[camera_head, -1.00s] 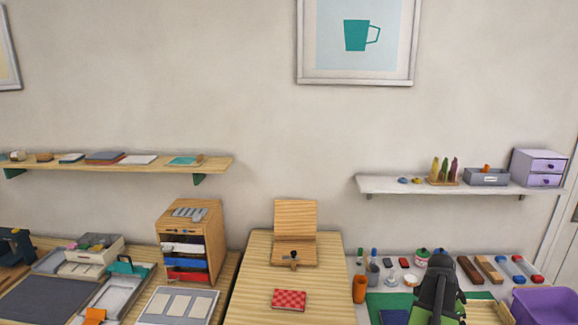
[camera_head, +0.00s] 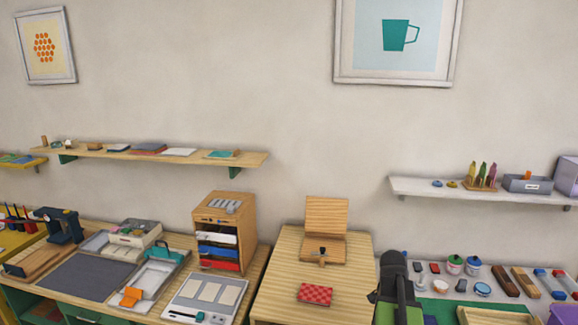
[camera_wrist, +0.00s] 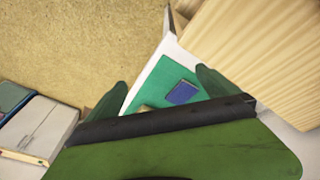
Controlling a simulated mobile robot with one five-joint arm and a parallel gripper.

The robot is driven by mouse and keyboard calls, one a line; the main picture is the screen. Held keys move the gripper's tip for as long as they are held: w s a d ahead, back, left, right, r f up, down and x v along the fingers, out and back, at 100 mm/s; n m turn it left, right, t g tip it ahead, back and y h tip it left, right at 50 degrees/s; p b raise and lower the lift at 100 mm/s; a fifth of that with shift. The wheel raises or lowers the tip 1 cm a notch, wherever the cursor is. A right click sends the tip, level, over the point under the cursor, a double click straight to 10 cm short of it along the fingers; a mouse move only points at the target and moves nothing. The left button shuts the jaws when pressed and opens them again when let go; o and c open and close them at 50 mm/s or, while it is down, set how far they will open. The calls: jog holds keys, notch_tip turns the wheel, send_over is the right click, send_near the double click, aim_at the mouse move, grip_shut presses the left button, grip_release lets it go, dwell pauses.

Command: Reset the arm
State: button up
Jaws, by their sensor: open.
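My arm with its dark and green end (camera_head: 396,292) shows at the bottom of the head view, right of the wooden table. Its fingertips are hard to make out there. In the wrist view my gripper (camera_wrist: 161,78) has its two dark green fingers spread apart, with nothing visible between them. Beyond the fingers lies a green mat (camera_wrist: 150,88) with a small blue block or pad (camera_wrist: 182,92) on it. Part of the mat is hidden behind the gripper body.
A red checked pad (camera_head: 315,293) and a hinged wooden stand (camera_head: 325,215) are on the middle table. A wooden drawer cabinet (camera_head: 225,216) stands left of it.

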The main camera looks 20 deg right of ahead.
jog(key=w+a+n+y, duration=0.1)
jog(key=w+a+n, duration=0.3)
jog(key=a, duration=0.9)
jog(key=w+a+n+y, duration=0.15)
jog(key=a+n, duration=0.45)
jog(key=a, duration=0.8)
jog(key=w+a+n, duration=0.3)
jog(key=a+n, duration=0.2)
jog(key=a, duration=0.8)
notch_tip(320, 180, down, 11)
jog(key=a+b, duration=0.1)
jog(key=b, duration=0.9)
jog(key=shift+a+n+t, duration=0.3)
jog(key=shift+a, duration=0.1)
